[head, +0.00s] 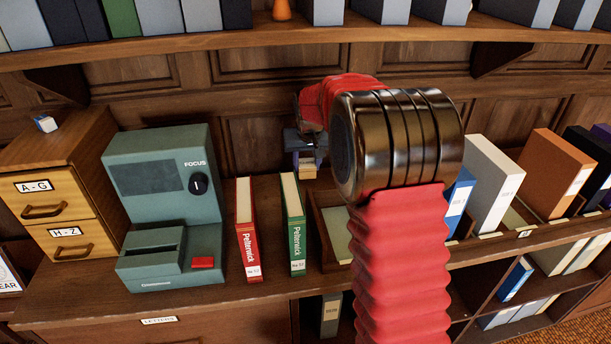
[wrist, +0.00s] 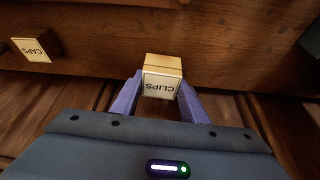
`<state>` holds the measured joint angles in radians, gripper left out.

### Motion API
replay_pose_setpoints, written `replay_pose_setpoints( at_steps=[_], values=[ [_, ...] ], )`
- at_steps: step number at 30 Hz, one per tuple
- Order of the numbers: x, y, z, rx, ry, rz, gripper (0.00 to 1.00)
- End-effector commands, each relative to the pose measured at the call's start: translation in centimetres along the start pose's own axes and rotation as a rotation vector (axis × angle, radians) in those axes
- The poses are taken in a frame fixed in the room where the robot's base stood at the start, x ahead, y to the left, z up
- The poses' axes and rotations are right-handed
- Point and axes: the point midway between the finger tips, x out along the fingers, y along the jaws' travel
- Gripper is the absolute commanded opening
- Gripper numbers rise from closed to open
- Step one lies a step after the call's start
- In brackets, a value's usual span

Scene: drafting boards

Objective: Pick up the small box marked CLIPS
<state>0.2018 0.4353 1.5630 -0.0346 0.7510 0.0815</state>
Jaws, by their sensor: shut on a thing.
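The small box marked CLIPS (wrist: 162,83) is cream with a tan side, its lettering upside down in the wrist view. My gripper (wrist: 160,92) has its two purple fingers on either side of the box and is shut on it. In the head view, my gripper (head: 306,150) is near the wall panelling, behind the green book, and the pale box (head: 307,169) shows just below it. I cannot tell whether the box touches the wooden top.
A similar box marked CAPS (wrist: 31,49) sits apart at left in the wrist view. A red book (head: 244,230), a green book (head: 292,225), a grey-green FOCUS machine (head: 165,210) and a wooden drawer cabinet (head: 60,195) stand left. A shelf (head: 200,44) runs overhead.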

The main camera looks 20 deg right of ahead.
Motion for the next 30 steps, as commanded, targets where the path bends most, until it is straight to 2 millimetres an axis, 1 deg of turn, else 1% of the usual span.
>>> replay_pose_setpoints(
  at_steps=[1, 3, 6, 9, 30],
  values=[
    [-0.9, 0.0, -0.4, 0.0, 0.003, 0.0, 0.17],
    [-2.0, 0.0, -0.9, 0.0, 0.003, 0.0, 0.17],
    [-3.0, 0.0, -1.3, 0.001, 0.002, 0.0, 0.17],
    [-3.5, 0.0, -1.4, 0.001, 0.0, 0.0, 0.17],
    [-3.6, 0.0, -1.5, 0.001, 0.0, 0.0, 0.17]
  ],
)
